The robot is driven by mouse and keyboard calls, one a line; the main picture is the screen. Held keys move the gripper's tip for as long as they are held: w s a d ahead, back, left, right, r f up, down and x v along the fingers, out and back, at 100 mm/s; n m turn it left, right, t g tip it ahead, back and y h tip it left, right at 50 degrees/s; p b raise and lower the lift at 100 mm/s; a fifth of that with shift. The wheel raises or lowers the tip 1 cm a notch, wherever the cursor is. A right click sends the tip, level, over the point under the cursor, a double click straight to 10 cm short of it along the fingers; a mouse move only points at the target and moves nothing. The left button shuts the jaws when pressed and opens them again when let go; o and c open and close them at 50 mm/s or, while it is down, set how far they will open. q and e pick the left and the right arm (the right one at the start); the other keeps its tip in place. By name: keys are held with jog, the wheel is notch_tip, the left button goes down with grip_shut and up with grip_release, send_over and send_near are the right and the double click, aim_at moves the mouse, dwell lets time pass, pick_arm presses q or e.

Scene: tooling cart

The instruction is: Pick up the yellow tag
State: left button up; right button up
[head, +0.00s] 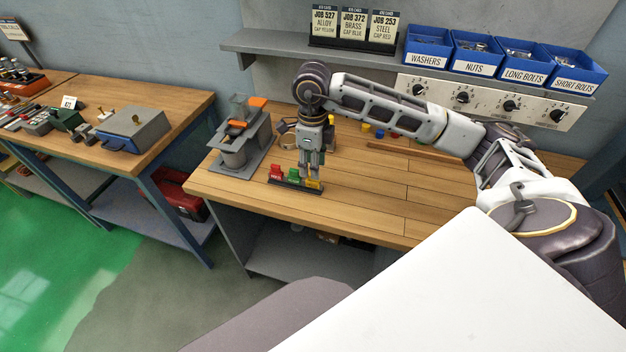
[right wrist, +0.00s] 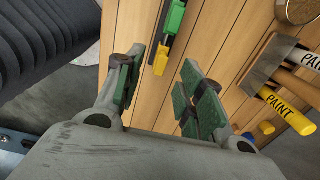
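The yellow tag (head: 314,185) stands at the right end of a small black rack (head: 289,184) near the front edge of the workbench. The green tag (head: 294,175) and the red tag (head: 276,172) stand to its left in the same rack. My right gripper (head: 311,173) points down just above the yellow tag and partly overlaps it. In the right wrist view the fingers (right wrist: 158,82) are open and empty, with the yellow tag (right wrist: 161,60) showing between and beyond their tips. The green tag (right wrist: 174,18) is past it. My left gripper is not in view.
A grey press-like fixture (head: 238,140) stands left of the rack. Blue bins (head: 428,45) and job cards (head: 353,25) sit on the shelf above. The bench right of the rack (head: 370,205) is clear.

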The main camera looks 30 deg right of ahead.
jog(key=shift+f, duration=0.25)
jog(key=shift+f+p, duration=0.4)
jog(key=shift+f, duration=2.1)
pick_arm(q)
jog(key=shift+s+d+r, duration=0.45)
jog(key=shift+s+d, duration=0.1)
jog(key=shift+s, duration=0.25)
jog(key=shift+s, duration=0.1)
pick_arm(e)
jog(key=c, duration=0.8)
